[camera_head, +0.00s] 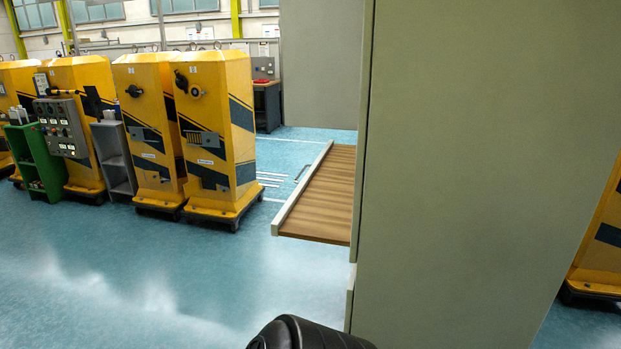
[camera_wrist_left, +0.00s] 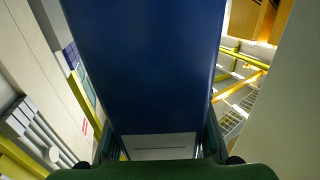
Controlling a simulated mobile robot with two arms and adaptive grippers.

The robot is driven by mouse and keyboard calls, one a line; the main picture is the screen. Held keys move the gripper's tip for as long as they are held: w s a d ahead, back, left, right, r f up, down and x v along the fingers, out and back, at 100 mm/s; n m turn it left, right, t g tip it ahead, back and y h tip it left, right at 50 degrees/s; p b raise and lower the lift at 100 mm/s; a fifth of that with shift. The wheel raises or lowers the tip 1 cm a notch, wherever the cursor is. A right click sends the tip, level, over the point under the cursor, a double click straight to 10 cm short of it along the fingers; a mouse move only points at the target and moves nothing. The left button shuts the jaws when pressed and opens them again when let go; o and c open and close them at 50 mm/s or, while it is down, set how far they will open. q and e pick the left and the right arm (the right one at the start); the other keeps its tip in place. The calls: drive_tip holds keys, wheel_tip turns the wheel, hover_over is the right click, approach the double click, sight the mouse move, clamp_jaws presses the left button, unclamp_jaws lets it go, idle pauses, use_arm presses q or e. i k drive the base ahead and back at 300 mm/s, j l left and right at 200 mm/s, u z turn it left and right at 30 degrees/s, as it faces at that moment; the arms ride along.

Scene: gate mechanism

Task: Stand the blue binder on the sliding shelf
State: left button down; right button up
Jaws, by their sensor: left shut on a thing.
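The blue binder (camera_wrist_left: 145,65) fills the middle of the left wrist view, a broad flat blue face reaching past the top edge. My left gripper (camera_wrist_left: 159,138) is shut on it, with a finger along each side. The binder does not show in the head view, and its tilt in the room cannot be told. The sliding shelf (camera_head: 325,195) is a wooden board with a pale front rim, pulled out from the left side of a tall grey-green cabinet. Its visible surface is bare; the cabinet panel hides its right part. My right gripper is in neither view.
The cabinet's large side panel (camera_head: 480,180) blocks the right half of the head view. Yellow machines (camera_head: 215,130), a green rack (camera_head: 35,160) and a grey rack (camera_head: 114,158) stand at the left. The blue floor (camera_head: 150,260) left of the shelf is clear.

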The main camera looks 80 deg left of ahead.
sight(331, 210)
drive_tip(key=u, duration=1.55)
